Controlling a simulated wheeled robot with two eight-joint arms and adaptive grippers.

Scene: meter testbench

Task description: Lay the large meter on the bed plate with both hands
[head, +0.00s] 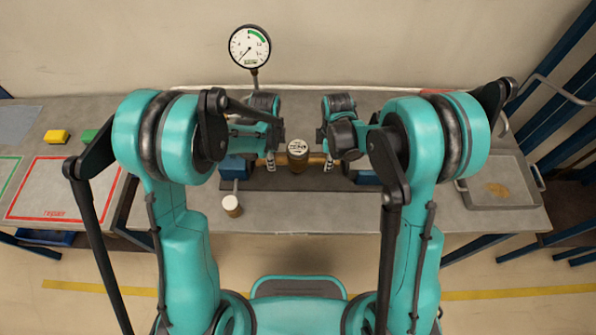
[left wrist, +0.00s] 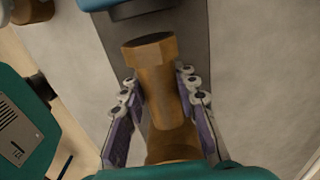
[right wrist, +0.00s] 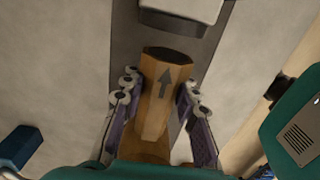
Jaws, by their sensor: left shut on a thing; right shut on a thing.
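The large meter (head: 298,156) is a brass body with a round white dial on top, between my two grippers in the head view. My left gripper (head: 270,160) is shut on its left pipe end, which shows as a brass hexagonal end in the left wrist view (left wrist: 158,85). My right gripper (head: 335,162) is shut on its right pipe end, marked with a dark arrow in the right wrist view (right wrist: 165,90). The dark bed plate (head: 290,181) lies beneath the meter. I cannot tell whether the meter touches it.
Blue blocks stand at the bed's left (head: 234,168) and right (head: 367,177) ends. A small brass piece with a white top (head: 232,205) stands in front of the bed. A pressure gauge (head: 250,47) rises behind.

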